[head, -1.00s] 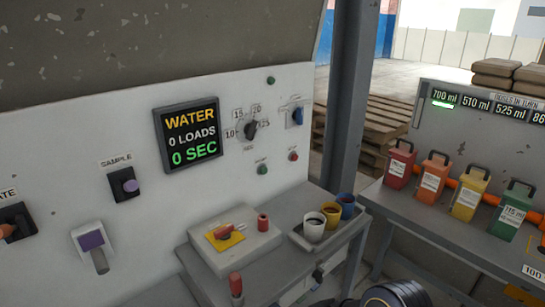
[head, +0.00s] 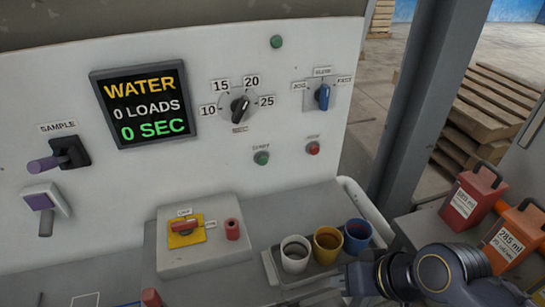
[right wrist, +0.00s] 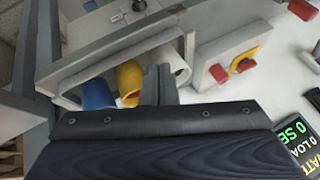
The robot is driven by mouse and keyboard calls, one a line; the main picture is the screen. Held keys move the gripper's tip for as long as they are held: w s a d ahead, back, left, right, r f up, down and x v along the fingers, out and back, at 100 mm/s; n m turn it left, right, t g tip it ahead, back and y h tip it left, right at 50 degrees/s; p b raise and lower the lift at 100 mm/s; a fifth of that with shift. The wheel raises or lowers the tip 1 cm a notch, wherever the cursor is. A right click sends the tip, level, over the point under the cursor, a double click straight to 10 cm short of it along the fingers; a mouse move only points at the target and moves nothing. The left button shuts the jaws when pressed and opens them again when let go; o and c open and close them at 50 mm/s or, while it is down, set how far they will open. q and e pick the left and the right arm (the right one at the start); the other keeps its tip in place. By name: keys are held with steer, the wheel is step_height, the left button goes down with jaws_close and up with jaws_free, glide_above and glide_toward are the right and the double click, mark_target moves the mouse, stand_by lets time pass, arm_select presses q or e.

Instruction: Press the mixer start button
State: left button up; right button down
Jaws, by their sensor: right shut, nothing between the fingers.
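The green start button (head: 261,158) is on the white panel (head: 190,190), below the rotary dial (head: 240,106). Its small label is blurred but seems to read START. A red button (head: 313,148) sits to its right. My right gripper (head: 338,284) is low at the right in the head view, by the cup tray, below the buttons and apart from them. Its fingers are partly hard to make out there. In the right wrist view its fingers (right wrist: 158,84) are together and empty, with the cups behind them. My left gripper is not in view.
White, yellow and blue cups stand in a tray (head: 268,268) on the ledge below the buttons. A box with a red switch (head: 186,226) is left of them. A blue selector (head: 322,96) is upper right. A grey post (head: 425,110) stands right of the panel.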

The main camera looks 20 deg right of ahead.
mark_target(262, 160)
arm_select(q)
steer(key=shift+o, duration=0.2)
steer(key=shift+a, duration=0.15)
arm_select(e)
steer(key=shift+a, duration=0.15)
arm_select(q)
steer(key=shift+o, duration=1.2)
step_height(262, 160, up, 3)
steer(key=p, duration=0.3)
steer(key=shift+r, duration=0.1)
arm_select(e)
steer(key=w+a+r+m+t, duration=0.1)
steer(key=w+m, duration=0.3)
steer(key=w, duration=0.7)
steer(key=w+a+r+m+t, duration=0.1)
steer(key=w+a+m, duration=0.3)
steer(key=w, duration=0.7)
steer(key=shift+m+t, duration=0.4)
steer(key=shift+t, duration=0.2)
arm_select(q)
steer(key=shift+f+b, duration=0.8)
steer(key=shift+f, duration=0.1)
arm_select(e)
steer(key=w, duration=0.9)
